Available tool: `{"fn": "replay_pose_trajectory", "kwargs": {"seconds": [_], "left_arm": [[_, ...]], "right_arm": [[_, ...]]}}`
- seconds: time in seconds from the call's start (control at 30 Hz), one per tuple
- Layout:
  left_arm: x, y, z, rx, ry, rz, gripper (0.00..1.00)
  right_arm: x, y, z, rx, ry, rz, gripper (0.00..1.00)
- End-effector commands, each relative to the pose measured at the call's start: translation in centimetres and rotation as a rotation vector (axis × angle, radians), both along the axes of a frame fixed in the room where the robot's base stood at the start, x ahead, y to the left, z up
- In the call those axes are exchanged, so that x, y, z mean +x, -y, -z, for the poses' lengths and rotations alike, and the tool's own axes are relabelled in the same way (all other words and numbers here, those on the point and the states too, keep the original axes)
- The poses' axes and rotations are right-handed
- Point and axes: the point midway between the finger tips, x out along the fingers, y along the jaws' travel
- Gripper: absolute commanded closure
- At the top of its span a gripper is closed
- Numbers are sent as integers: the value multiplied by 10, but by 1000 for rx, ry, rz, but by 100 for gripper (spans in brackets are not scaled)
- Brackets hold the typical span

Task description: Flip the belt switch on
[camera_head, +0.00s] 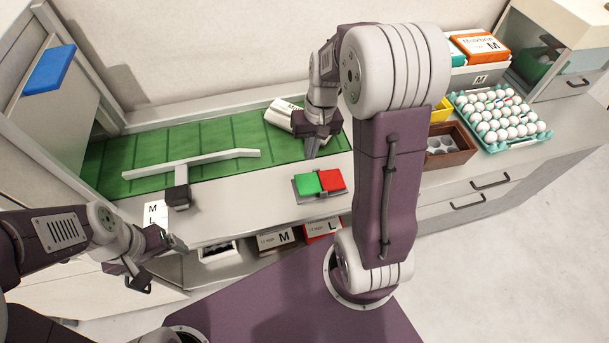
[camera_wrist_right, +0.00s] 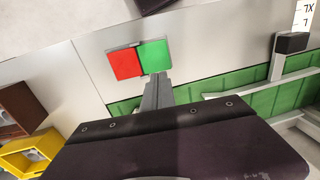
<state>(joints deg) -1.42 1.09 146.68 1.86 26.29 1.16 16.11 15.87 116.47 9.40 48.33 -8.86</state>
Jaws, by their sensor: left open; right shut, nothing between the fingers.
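The belt switch (camera_head: 319,193) is a grey base with a green button (camera_head: 307,184) on the left and a red button (camera_head: 331,180) on the right in the head view. It lies on the counter in front of the green belt (camera_head: 215,141). My right gripper (camera_head: 312,153) is shut and empty, pointing down just behind the switch. In the right wrist view its fingers (camera_wrist_right: 157,88) end close to the edge of the green button (camera_wrist_right: 155,56), with the red button (camera_wrist_right: 124,63) beside it. Contact cannot be told. My left gripper (camera_head: 153,265) is open and empty, low at the counter's front left.
A white M carton (camera_head: 283,112) lies on the belt behind my right gripper. A white diverter bar (camera_head: 222,156) crosses the belt. A brown box (camera_head: 462,158), yellow box (camera_head: 441,111) and teal egg tray (camera_head: 484,147) stand to the right. Egg cartons (camera_head: 275,241) sit below the counter.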

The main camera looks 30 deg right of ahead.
Motion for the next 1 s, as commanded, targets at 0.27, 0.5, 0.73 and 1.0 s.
{"fn": "replay_pose_trajectory", "kwargs": {"seconds": [0.27, 0.5, 0.73, 1.0], "left_arm": [[0, 0, 5, 0, 0, 0, 15], [0, 0, 6, 0, 0, 0, 15], [0, 0, 6, 0, 0, 0, 15], [0, 0, 6, 0, 0, 0, 15]], "right_arm": [[0, -8, 63, 1, -6, 0, 100], [2, -13, 104, 0, -4, -2, 100], [3, -14, 118, -1, -2, -1, 100], [3, -14, 118, -1, -1, -1, 100]]}}
